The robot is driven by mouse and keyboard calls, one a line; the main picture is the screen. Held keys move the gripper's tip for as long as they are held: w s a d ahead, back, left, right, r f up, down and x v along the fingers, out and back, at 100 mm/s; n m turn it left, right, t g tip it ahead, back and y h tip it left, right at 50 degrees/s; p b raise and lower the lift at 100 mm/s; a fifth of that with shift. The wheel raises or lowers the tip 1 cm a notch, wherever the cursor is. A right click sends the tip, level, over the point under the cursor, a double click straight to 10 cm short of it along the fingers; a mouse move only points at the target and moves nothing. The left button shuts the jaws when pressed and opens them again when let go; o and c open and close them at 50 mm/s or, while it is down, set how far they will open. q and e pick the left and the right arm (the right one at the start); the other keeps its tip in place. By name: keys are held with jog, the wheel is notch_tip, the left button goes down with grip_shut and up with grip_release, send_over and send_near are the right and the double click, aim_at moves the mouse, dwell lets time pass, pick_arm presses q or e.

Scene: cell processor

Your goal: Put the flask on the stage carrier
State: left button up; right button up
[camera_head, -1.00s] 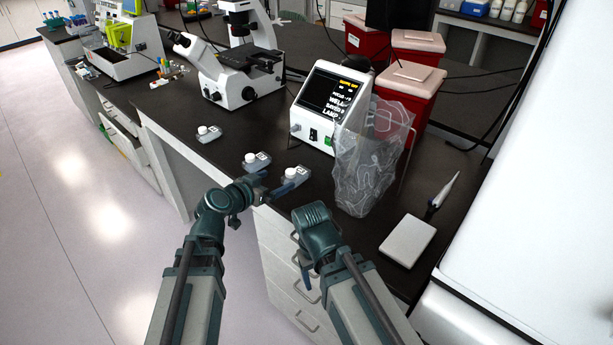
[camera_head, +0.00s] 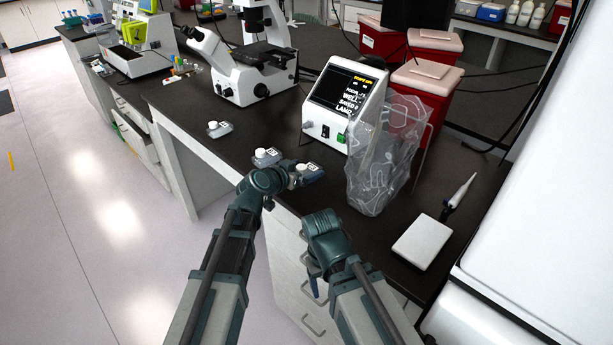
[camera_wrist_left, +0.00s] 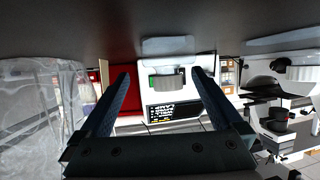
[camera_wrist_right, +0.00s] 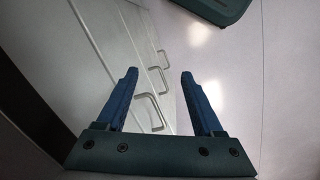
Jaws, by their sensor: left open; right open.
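Three small clear flasks with white caps lie on the black bench: a left one (camera_head: 219,129), a middle one (camera_head: 267,157) and a right one (camera_head: 309,173). My left gripper (camera_head: 287,181) is at the bench's front edge, beside the right flask. No contact can be made out. The microscope (camera_head: 245,80) stands behind, its dark stage (camera_head: 265,55) facing up. My right gripper (camera_wrist_right: 160,85) is open and empty, pointing down by the drawers.
A display box (camera_head: 325,128) and a clear bag (camera_head: 375,185) stand right of the flasks. Red bins (camera_head: 415,105) are behind. A white pad (camera_head: 422,242) and a pipette (camera_head: 461,190) lie at the right. The bench between flasks and microscope is clear.

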aim_at(310, 169)
pick_arm(q)
jog(key=b+x, duration=0.1)
jog(key=x, duration=0.2)
jog(key=shift+w+f, duration=0.15)
pick_arm(e)
jog(key=shift+f, duration=0.7)
pick_arm(q)
grip_shut()
pick_arm(e)
jog(key=shift+r, duration=0.15)
